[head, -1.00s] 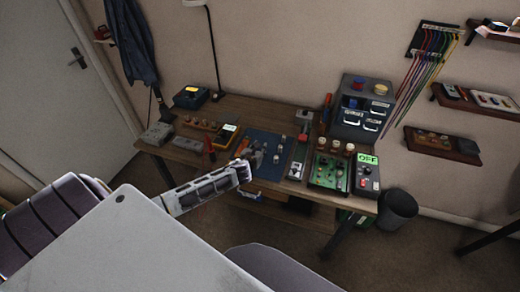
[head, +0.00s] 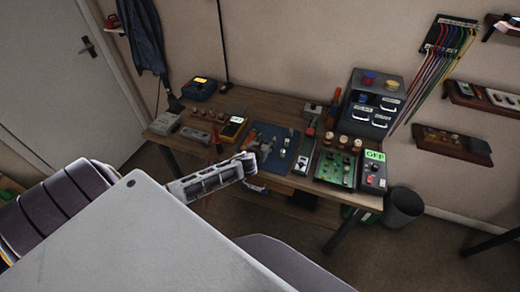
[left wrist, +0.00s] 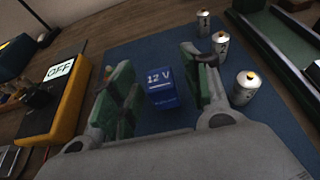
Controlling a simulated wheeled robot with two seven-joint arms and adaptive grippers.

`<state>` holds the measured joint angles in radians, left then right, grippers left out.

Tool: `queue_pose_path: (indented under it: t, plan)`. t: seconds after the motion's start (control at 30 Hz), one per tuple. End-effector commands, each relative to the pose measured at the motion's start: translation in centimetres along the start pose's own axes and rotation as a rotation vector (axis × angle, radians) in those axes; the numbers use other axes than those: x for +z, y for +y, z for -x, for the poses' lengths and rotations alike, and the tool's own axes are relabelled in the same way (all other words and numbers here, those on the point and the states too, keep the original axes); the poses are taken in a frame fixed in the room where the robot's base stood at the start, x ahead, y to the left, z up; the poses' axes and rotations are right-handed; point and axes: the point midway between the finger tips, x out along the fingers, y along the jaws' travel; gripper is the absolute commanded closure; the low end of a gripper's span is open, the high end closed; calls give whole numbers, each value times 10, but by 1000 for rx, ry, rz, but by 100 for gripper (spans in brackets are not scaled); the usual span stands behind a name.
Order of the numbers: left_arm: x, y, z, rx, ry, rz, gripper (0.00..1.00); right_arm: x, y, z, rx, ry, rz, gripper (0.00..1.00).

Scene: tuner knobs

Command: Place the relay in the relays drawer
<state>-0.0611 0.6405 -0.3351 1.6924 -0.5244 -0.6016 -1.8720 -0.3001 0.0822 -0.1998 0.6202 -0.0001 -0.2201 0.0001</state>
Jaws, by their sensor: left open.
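A blue block marked "12 V", which looks like the relay (left wrist: 161,88), stands on the blue mat (left wrist: 150,45) in the left wrist view. My left gripper (left wrist: 163,82) is open, with its green-padded fingers on either side of the block and visible gaps to it. In the head view my left gripper (head: 264,150) is over the mat's left part and the block cannot be made out. A grey drawer cabinet (head: 372,105) with white-handled drawers stands at the back right of the desk; its labels are too small to read. My right gripper is not in view.
Several small silver cylinders, one here (left wrist: 246,88), stand right of the fingers. A yellow meter (left wrist: 52,105) lies to the left. A green circuit board (head: 335,168) and a grey box with a green display (head: 373,172) sit in front of the cabinet.

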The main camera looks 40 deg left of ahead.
Motion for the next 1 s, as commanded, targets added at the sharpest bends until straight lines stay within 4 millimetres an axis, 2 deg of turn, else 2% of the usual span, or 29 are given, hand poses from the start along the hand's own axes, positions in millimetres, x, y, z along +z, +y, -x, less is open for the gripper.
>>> queue_pose_path:
  t: [1.0]
  plan:
    - [-1, 0, 92, 0, 1, -2, 52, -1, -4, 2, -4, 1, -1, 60]
